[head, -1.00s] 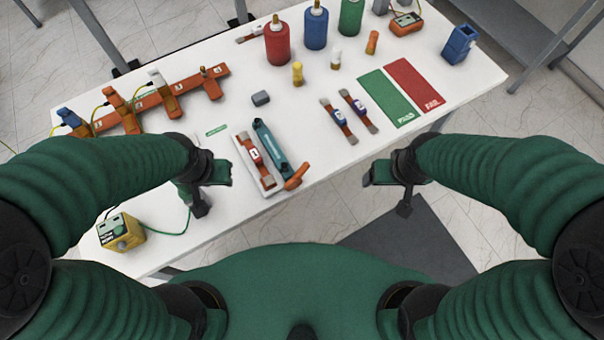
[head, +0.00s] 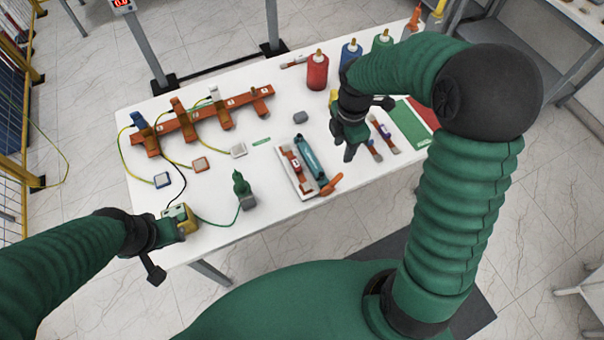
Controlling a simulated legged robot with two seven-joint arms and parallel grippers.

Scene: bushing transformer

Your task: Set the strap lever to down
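The orange lever (head: 330,185) sits at the near right end of a teal clamp bar (head: 307,158). It slants up to the right from that end. A copper strap (head: 292,162) with a red and white label lies beside the bar on a white tray (head: 301,193). My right gripper (head: 350,146) points down over the table, right of and beyond the lever, and does not touch it. My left gripper (head: 168,245) is by the yellow box at the near left, far from the lever. The opening of both grippers is unclear.
A yellow box (head: 180,220) and a green tool (head: 243,192) stand at the near left. An orange rack (head: 205,113) with wired clamps lies behind. Red (head: 317,72) and blue (head: 350,53) bottles stand at the back. More straps (head: 384,134) lie right of my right gripper.

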